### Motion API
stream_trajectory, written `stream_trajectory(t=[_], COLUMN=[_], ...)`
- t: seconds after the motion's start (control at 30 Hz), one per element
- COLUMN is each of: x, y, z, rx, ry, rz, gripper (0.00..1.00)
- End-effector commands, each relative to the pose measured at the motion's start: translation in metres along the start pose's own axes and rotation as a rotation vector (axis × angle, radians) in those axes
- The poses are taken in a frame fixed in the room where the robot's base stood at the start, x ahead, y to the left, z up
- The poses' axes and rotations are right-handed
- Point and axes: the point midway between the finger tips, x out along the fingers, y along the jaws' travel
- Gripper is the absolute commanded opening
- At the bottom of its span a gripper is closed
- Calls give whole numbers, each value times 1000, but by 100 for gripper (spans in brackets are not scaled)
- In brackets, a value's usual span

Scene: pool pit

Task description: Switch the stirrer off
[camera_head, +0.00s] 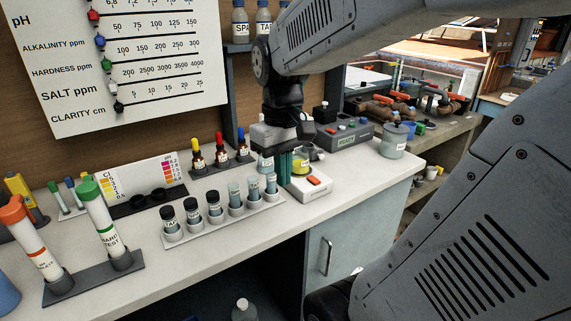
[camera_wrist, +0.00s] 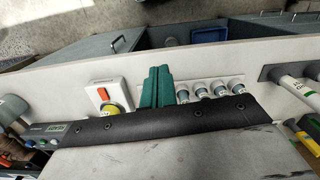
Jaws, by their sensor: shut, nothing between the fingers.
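The stirrer (camera_head: 307,190) is a small white box on the bench with an orange-red switch (camera_head: 314,181) on its front corner. A vessel with yellow liquid (camera_head: 301,168) stands on it, partly hidden by my gripper. In the wrist view the stirrer (camera_wrist: 105,84) lies left of my fingers, with its orange switch (camera_wrist: 103,94) facing up. I cannot tell the switch's position. My gripper (camera_head: 285,180) has green fingers pointing down, shut and empty, just left of the stirrer. The fingers also show shut in the wrist view (camera_wrist: 158,70), between the stirrer and the vials.
A rack (camera_head: 224,220) of several vials stands close left of my fingers. Dropper bottles (camera_head: 220,152) stand behind it. A grey device marked READY (camera_head: 345,137) and a labelled jar (camera_head: 395,140) stand right of the stirrer. The bench front beside the stirrer is clear.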

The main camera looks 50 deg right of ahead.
Motion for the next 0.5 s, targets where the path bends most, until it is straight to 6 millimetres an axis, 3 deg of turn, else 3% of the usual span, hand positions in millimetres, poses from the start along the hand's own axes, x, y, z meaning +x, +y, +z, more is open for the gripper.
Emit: stream_trajectory(t=[0.03,0.2,0.5], x=[-1,-4,-9], y=[20,82,167], z=[-13,-47,-85], rx=[-34,-268,-793], ry=[-13,-23,2], rz=[-7,-25,-25], gripper=[0,0,0])
